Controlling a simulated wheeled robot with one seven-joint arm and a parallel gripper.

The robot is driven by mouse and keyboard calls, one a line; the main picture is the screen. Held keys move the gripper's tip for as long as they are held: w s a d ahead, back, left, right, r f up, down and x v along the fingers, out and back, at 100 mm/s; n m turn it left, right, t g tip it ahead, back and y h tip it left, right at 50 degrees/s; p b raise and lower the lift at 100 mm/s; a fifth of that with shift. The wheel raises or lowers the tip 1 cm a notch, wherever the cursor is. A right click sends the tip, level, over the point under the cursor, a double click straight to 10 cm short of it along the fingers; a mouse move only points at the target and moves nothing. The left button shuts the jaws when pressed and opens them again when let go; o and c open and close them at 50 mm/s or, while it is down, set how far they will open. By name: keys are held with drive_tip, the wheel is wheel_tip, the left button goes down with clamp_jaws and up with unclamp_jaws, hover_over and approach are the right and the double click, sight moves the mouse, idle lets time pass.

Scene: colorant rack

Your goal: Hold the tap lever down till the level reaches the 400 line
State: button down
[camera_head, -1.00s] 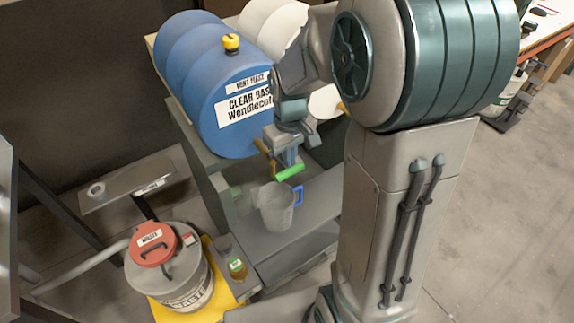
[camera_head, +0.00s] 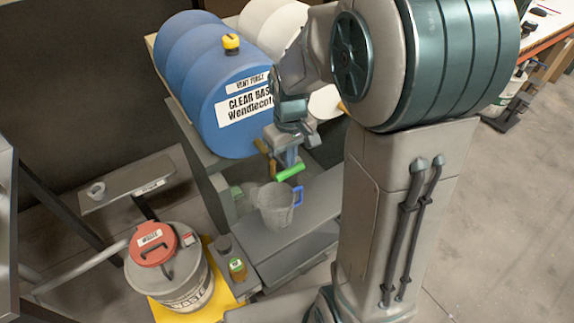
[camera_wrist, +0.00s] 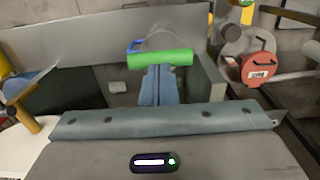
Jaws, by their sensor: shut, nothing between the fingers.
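The blue drum (camera_head: 222,75) marked CLEAR BASE lies on its side on the stand. A green bar, seemingly the tap lever (camera_head: 291,173), shows below its front. In the wrist view the green lever (camera_wrist: 160,59) lies across the tips of my gripper (camera_wrist: 158,72), whose blue fingers are together; whether they press on it I cannot tell. A clear grey jug (camera_head: 272,212) with a blue handle stands upright on the shelf below the lever. The jug (camera_wrist: 172,42) is partly behind the lever in the wrist view. Its level and 400 line are too small to read.
A waste drum (camera_head: 188,291) with a red lid stands on a yellow base at the lower left, beside a small amber bottle (camera_head: 237,269). A pale drum lies behind the blue one. The grey shelf (camera_head: 300,236) right of the jug is clear.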

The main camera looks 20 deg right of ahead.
sight(290, 171)
drive_tip(key=shift+f, duration=0.15)
drive_tip(key=shift+f+b, duration=2.15)
drive_tip(key=shift+f, duration=0.55)
drive_tip(key=shift+r, duration=0.1)
idle(4.9)
